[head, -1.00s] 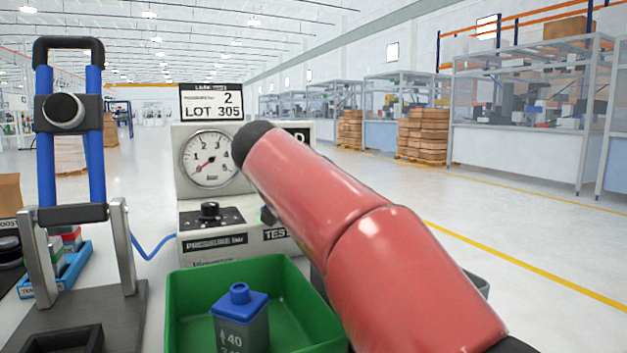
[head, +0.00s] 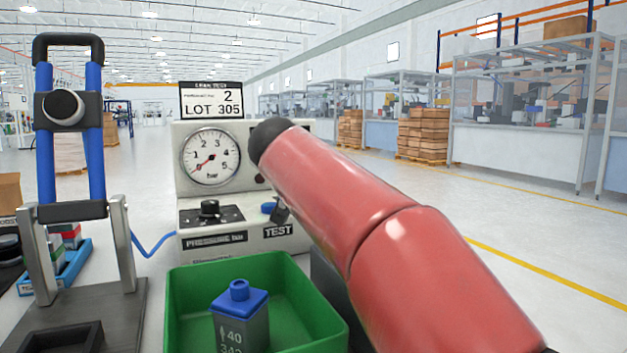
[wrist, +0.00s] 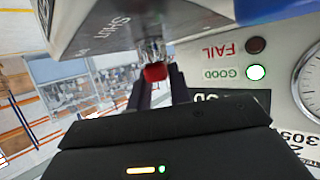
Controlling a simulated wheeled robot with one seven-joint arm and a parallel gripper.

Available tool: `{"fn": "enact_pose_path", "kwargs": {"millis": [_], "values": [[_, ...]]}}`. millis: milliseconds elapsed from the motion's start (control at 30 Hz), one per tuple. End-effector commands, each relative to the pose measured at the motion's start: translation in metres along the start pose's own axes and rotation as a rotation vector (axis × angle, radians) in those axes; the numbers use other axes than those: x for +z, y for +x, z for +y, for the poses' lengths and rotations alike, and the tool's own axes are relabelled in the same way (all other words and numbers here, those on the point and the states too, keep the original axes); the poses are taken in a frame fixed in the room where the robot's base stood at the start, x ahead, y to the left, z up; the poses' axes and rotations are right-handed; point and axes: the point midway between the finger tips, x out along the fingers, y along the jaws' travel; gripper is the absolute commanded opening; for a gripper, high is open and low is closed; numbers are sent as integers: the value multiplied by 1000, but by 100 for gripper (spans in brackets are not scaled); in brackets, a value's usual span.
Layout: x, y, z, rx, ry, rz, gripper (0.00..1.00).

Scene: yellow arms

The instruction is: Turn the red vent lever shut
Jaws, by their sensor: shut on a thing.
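The red vent lever (wrist: 155,72) shows in the wrist view as a small red end below a metal fitting, beside a grey face (wrist: 112,30) marked SHUT. My gripper (wrist: 160,88) is shut on the lever, with its two dark fingers on either side of it. How far the lever is turned I cannot tell. In the head view my red arm covers the lever and most of my gripper. The tester (head: 190,162) stands behind, its gauge (head: 211,158) needle low. The GOOD lamp (wrist: 256,72) is lit; the FAIL lamp (wrist: 256,45) is dark.
A green bin (head: 310,308) holding a grey block with a blue cap (head: 240,318) stands in front of the tester. A press frame with blue posts (head: 95,165) stands at left. A blue button (head: 268,208) sits on the tester front by the TEST label.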

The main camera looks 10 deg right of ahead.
Motion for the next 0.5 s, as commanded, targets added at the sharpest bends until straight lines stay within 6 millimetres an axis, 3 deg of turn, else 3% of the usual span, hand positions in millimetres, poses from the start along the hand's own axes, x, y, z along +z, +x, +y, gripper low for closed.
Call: {"fn": "enact_pose_path", "kwargs": {"millis": [500], "values": [[-3,-2,-1,-380,-151,1,0]]}}
